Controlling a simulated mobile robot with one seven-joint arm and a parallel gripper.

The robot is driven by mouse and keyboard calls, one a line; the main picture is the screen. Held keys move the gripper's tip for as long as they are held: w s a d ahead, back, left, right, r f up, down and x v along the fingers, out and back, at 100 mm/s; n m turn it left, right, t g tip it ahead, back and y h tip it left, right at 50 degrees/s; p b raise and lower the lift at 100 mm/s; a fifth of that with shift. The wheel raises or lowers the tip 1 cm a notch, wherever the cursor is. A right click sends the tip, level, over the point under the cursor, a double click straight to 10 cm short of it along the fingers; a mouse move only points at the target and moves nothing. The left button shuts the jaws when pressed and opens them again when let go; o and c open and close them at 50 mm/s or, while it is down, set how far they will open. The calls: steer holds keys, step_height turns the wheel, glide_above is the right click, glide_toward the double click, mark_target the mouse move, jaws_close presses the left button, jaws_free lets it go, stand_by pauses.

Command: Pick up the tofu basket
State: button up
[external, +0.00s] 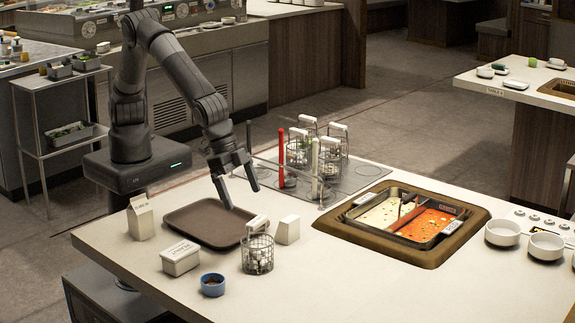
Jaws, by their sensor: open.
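A wire basket (257,256) with white cubes in it stands upright on the near counter, at the front right corner of the brown tray. It looks like the tofu basket. Its white handle grip (257,224) rises at the top. My gripper (243,198) is open and empty, pointing down above the tray, behind and a little left of the basket. It is apart from the basket. Several similar wire baskets (299,153) with white grips stand in a rack further back; their contents are hard to make out.
The brown tray (200,222) is empty. Around it stand a carton (141,218), a lidded white box (181,260), a blue bowl (212,285) and a white block (287,230). A two-part soup pot (400,218) is sunk at the right.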

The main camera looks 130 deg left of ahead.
glide_above(257, 240)
steer(key=s, duration=0.2)
steer(key=f, duration=0.4)
steer(key=d+f, duration=0.1)
steer(key=shift+f, duration=0.4)
steer(key=shift+a+x, duration=0.15)
steer(key=shift+x, duration=1.2)
steer(key=shift+a+x, duration=0.1)
steer(key=shift+x, duration=1.25)
steer(key=shift+r, duration=0.1)
steer(key=shift+c, duration=0.2)
steer(key=shift+w, duration=0.1)
steer(key=c, duration=1.5)
